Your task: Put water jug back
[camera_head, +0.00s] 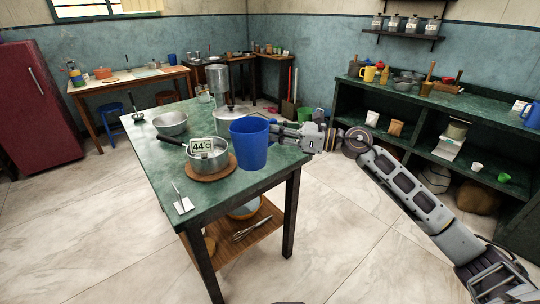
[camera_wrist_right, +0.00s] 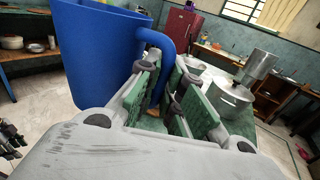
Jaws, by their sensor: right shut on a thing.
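The blue water jug (camera_head: 249,144) appears upright in the head view, over the right edge of the green table (camera_head: 246,186). My right gripper (camera_head: 280,131) comes in from the right and is shut on the jug's handle. In the right wrist view the jug (camera_wrist_right: 97,50) fills the upper left, and its curved handle (camera_wrist_right: 160,48) runs down between the fingers (camera_wrist_right: 160,103). The jug's inside is mostly hidden, and I cannot tell whether it holds water.
A pot with a "44°C" label (camera_head: 207,158) sits on a round board left of the jug. A metal bowl (camera_head: 170,123), a spatula (camera_head: 182,204) and a lidded pot (camera_head: 228,115) share the table. A dark shelf unit (camera_head: 405,112) stands at right, with another blue jug (camera_head: 531,114).

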